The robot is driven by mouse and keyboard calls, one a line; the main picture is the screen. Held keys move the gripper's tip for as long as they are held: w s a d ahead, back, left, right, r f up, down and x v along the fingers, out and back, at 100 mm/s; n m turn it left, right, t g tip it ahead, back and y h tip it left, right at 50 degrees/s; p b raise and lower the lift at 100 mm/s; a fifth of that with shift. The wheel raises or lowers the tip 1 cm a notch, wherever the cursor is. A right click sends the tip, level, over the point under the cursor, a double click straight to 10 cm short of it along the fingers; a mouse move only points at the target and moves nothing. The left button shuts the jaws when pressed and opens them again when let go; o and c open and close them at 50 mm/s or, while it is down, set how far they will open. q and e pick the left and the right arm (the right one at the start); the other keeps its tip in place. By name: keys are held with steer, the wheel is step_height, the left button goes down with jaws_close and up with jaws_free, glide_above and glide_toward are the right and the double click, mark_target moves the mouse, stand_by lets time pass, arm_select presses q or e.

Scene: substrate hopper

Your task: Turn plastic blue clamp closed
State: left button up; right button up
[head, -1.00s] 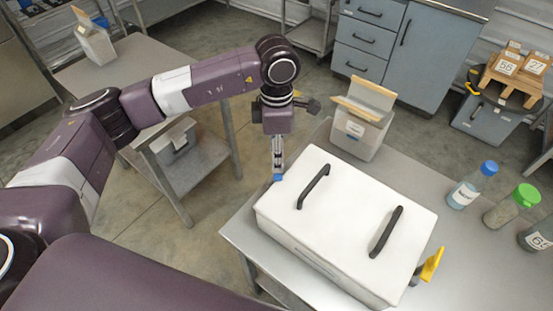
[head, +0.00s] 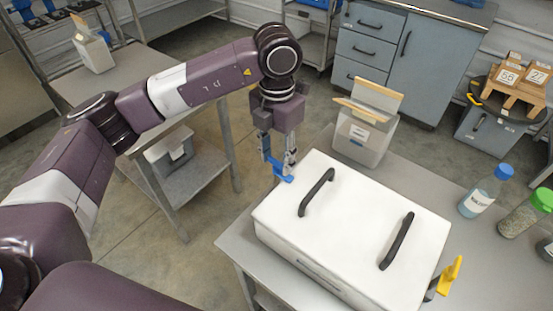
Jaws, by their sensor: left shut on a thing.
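The blue plastic clamp (head: 281,173) is at the far left corner of a white lidded box, the hopper (head: 340,225), on the metal table. My left gripper (head: 278,164) points down at that corner and is shut on the clamp. The fingers partly hide the clamp, so its exact turn is hard to tell. A yellow clamp (head: 449,275) stands at the right side of the hopper. My right gripper is not in view.
Two black handles (head: 316,192) stand up from the hopper lid. An open bin (head: 364,125) stands behind it. Bottles (head: 486,191) stand on the table to the right. A side table (head: 130,70) is at the left.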

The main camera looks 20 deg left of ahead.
mark_target(277, 160)
arm_select(q)
steer(key=shift+w+r+n, duration=0.15)
steer(key=shift+n, duration=0.25)
steer(key=o, duration=1.2)
steer(key=shift+c, duration=0.2)
step_height(277, 160, up, 12)
